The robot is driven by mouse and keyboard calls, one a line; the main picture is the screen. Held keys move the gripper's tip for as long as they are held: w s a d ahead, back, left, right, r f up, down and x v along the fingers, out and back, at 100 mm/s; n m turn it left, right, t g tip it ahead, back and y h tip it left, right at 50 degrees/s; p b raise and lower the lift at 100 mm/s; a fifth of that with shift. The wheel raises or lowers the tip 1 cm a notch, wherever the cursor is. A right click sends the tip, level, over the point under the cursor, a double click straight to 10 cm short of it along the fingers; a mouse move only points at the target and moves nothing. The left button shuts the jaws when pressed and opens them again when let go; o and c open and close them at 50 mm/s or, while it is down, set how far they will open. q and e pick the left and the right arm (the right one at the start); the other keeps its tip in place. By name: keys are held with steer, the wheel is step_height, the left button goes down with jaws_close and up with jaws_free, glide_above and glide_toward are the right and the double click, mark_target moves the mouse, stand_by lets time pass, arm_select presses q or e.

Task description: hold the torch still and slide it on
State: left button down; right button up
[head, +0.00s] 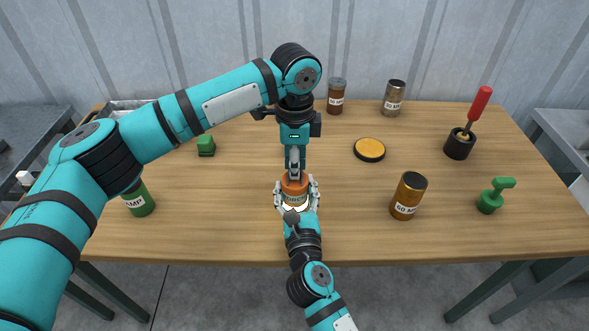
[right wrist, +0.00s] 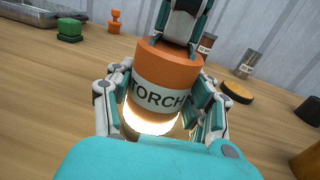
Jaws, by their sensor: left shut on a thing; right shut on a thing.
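The torch (head: 286,186) is an orange cylinder with a pale TORCH label, upright over the middle of the table near its front edge. It also shows in the right wrist view (right wrist: 168,68), with a bright glow at its lower end. My right gripper (head: 297,192) is shut around the torch's sides from the front, one finger on each side. My left gripper (head: 294,176) points down from above and is shut on the torch's top. The left fingers hide part of the top, so the slide switch cannot be made out.
On the wooden table (head: 240,225), a green jar (head: 138,200) and green block (head: 206,146) stand left. A yellow-topped disc (head: 369,149), brown jar (head: 408,196), black cup (head: 459,146) with a red-handled tool and green object (head: 492,197) are right. Two jars (head: 337,97) (head: 394,98) stand behind.

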arm_select(q)
steer(key=shift+w, duration=0.15)
arm_select(e)
steer(key=shift+s, duration=0.1)
arm_select(q)
steer(key=c, duration=1.2)
jaws_free()
steer(key=shift+c, duration=0.2)
steer(key=shift+r, duration=0.1)
step_height(320, 180, up, 12)
arm_select(e)
steer(key=o, duration=1.3)
